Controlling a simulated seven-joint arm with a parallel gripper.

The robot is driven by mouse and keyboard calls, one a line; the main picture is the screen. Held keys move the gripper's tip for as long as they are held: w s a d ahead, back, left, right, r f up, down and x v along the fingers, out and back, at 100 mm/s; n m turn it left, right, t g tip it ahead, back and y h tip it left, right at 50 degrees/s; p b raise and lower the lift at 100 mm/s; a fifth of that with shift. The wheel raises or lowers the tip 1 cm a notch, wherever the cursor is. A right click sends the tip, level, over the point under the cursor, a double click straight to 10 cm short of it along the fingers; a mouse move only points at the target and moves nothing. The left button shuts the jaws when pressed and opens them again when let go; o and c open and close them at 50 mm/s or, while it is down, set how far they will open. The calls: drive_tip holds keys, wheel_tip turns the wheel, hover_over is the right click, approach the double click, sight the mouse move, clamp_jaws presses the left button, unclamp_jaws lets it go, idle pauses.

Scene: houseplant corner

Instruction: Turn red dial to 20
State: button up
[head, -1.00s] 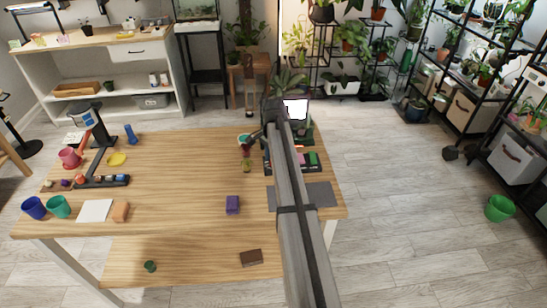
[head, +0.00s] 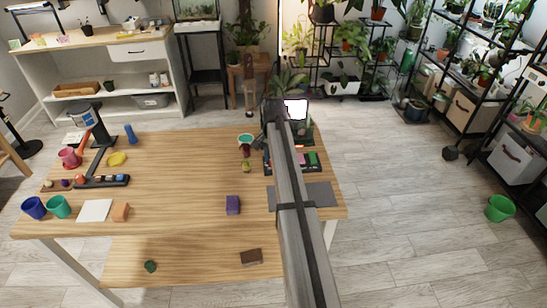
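I cannot make out a red dial or its scale with certainty. A dark panel (head: 313,158) with pink and green parts lies on the right of the wooden table, partly hidden by my arm. A small device with a bright white screen (head: 296,109) stands behind it, also partly covered. My arm reaches from the bottom of the head view over the table's right side. My gripper is hidden behind the arm, around the panel and the screen device, so its fingers do not show.
A teal-topped pot (head: 245,140) and a small yellow-green item (head: 246,167) stand left of the panel. A purple block (head: 233,205) and a grey mat (head: 318,195) lie nearer. The table's middle is clear.

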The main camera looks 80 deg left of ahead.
drive_tip(key=n, duration=1.1)
drive_tip(key=shift+n, duration=0.4)
idle(0.3)
drive_tip(key=o, duration=1)
drive_tip(key=shift+o, duration=0.2)
wheel_tip(320, 180, up, 14)
